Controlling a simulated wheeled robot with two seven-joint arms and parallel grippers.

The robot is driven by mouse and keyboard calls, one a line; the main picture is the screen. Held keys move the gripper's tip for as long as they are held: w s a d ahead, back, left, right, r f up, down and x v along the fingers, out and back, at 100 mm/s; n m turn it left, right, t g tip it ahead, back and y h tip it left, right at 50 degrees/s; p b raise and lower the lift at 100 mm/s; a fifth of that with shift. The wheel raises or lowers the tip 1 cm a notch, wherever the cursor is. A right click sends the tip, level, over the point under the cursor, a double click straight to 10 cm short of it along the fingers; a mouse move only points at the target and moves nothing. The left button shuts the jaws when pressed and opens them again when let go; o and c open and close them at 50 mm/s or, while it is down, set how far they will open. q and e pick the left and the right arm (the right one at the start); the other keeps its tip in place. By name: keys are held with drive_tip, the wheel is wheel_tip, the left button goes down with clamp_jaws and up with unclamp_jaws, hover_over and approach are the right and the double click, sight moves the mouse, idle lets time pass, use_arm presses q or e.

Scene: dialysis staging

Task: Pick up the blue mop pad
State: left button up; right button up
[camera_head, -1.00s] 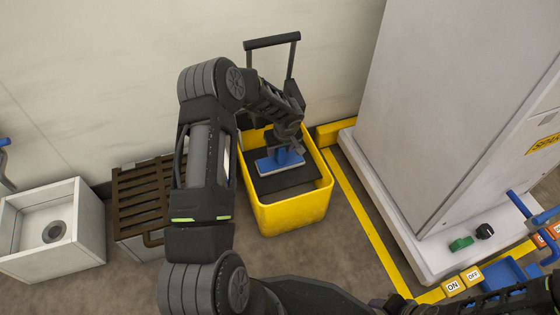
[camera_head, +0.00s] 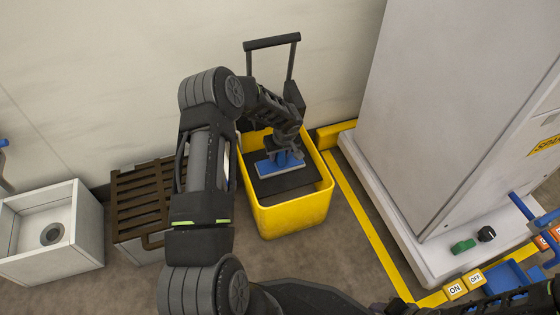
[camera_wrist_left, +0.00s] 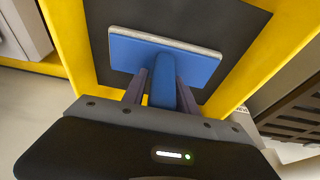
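The blue mop pad (camera_head: 279,168) has a flat blue plate with a pale edge and an upright blue handle. It is in the yellow bucket (camera_head: 292,215), over a dark insert (camera_head: 287,184). My left gripper (camera_head: 287,150) reaches down into the bucket from above. In the left wrist view, its two fingers (camera_wrist_left: 161,88) lie along both sides of the handle of the mop pad (camera_wrist_left: 165,56) and look closed on it. The pad's underside is hidden. Part of my right arm shows at the bottom right; its fingers cannot be made out clearly.
A brown slatted grate (camera_head: 143,198) and a white box with a drain (camera_head: 82,235) stand left of the bucket. A large white cabinet (camera_head: 440,110) stands to the right, past a yellow floor line (camera_head: 365,215). A wall is close behind the bucket.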

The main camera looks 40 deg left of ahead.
sight(283, 160)
use_arm(q)
clamp_jaws()
drive_tip(key=shift+r, duration=0.15)
idle(0.4)
drive_tip(key=shift+r+p, duration=0.45)
drive_tip(key=shift+r, duration=0.1)
drive_tip(key=s+d, duration=0.1)
drive_tip(key=s+d+r+p, duration=0.1)
drive_tip(key=d, duration=0.1)
drive_tip(key=shift+s+d+r, duration=0.1)
drive_tip(key=shift+d, duration=0.05)
wheel_tip(283, 160, up, 12)
drive_tip(key=p, duration=0.4)
drive_tip(key=shift+r+p, duration=0.25)
drive_tip(key=shift+p, duration=0.05)
